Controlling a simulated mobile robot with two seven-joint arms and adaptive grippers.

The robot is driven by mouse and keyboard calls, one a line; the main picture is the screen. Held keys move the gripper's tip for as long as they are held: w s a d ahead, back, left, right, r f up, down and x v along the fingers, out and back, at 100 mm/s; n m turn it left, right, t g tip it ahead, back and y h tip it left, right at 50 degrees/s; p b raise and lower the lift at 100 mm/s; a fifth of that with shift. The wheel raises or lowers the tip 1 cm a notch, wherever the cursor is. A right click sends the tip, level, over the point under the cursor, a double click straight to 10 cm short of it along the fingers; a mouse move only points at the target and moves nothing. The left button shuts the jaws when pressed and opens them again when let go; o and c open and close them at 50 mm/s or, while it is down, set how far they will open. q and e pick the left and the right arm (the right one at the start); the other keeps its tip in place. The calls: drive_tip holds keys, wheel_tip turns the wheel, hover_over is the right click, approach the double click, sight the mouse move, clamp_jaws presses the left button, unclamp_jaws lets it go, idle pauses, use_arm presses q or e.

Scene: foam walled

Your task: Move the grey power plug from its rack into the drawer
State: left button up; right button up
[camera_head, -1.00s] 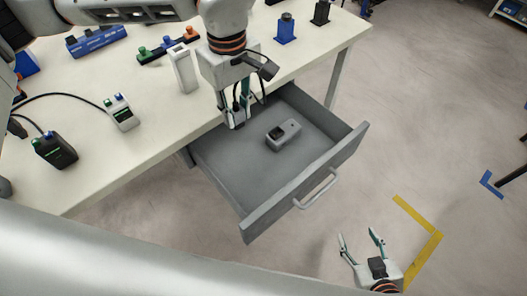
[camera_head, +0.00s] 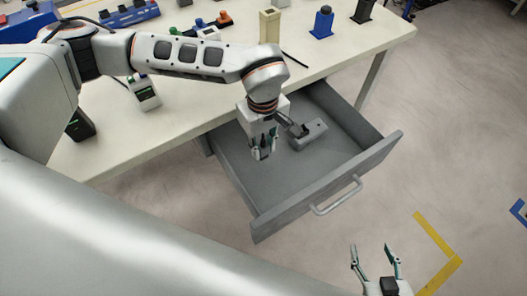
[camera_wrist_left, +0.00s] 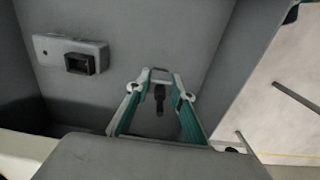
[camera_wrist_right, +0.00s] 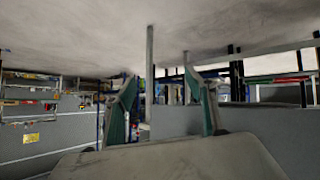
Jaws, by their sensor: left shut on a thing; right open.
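The grey drawer (camera_head: 270,205) is pulled out from under the table. My left gripper (camera_head: 262,154) is over the left part of the drawer, pointing down, and is shut on a small dark grey plug. In the left wrist view the plug (camera_wrist_left: 159,98) shows between the fingertips (camera_wrist_left: 160,85), above the drawer floor. I cannot tell whether it touches the floor. My right gripper (camera_head: 375,265) is open and empty, low in front of the drawer; its spread fingers also show in the right wrist view (camera_wrist_right: 165,105).
A grey block with a black socket (camera_head: 315,133) lies on the drawer floor, right of my left gripper. On the table stand a rack with coloured plugs (camera_head: 205,25), a beige block (camera_head: 269,27), a blue block (camera_head: 322,22) and a black one (camera_head: 364,10).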

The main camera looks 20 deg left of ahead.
sight(263, 154)
use_arm(q)
wheel_tip(263, 154, down, 3)
drive_tip(key=shift+s+f, duration=0.1)
drive_tip(key=shift+f+b, duration=0.15)
drive_tip(key=shift+b, duration=0.15)
drive_tip(key=o, duration=1.1)
